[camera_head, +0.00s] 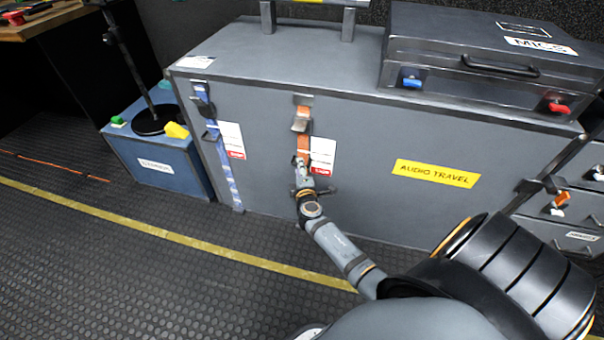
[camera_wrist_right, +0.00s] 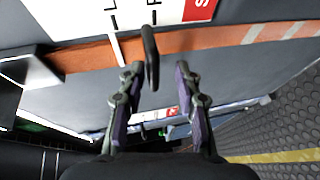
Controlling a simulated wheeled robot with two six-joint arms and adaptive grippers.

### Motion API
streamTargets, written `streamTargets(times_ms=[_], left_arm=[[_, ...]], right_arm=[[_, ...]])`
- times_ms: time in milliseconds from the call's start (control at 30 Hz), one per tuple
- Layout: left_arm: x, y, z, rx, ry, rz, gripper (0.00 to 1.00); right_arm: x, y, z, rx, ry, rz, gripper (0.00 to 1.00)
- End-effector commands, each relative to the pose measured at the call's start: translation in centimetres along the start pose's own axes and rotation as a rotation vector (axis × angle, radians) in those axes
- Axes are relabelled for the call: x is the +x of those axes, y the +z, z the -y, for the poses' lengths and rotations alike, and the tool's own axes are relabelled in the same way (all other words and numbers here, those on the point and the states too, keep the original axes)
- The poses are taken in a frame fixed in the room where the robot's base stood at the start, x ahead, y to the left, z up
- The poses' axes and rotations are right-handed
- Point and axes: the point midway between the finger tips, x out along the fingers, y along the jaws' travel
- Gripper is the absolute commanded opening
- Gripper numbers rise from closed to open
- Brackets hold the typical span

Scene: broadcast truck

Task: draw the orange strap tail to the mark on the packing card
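The orange strap (camera_head: 303,145) hangs down the front of the grey case (camera_head: 262,150) from a metal buckle (camera_head: 301,122). The packing card (camera_head: 323,152), white with a red label, is beside it on the right. In the right wrist view the orange strap (camera_wrist_right: 200,39) crosses the top, and the card (camera_wrist_right: 140,14) shows lettering and thin marks at its edge. A dark loop (camera_wrist_right: 151,58) stands out over the strap. My right gripper (camera_wrist_right: 157,72) is open, its fingers apart on either side of the loop's lower end. It covers the strap's lower part in the head view.
A blue strap (camera_head: 226,178) with its own card (camera_head: 231,140) hangs to the left. A blue box (camera_head: 160,165) stands left of the case. A grey lidded case (camera_head: 470,62) sits on top, and drawers (camera_head: 575,205) are at right. The floor in front is clear.

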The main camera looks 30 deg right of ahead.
Motion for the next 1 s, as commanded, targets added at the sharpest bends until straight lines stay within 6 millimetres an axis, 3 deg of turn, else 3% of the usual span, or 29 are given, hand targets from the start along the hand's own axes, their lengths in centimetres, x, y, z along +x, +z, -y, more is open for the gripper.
streamTargets(times_ms=[200,400,600,1000], left_arm=[[0.0,0.0,0.0,0.0,0.0,0.0,0.6],[0.0,0.0,0.0,0.0,0.0,0.0,0.6],[0.0,0.0,0.0,0.0,0.0,0.0,0.6],[0.0,0.0,0.0,0.0,0.0,0.0,0.6]], right_arm=[[-5.5,0.1,0.2,0.002,-0.005,0.0,0.34],[-9.3,0.0,0.2,0.002,-0.005,0.001,0.34],[-10.5,0.0,0.1,0.001,-0.003,0.0,0.34],[-10.5,0.0,0.1,0.0,-0.002,0.0,0.34]])
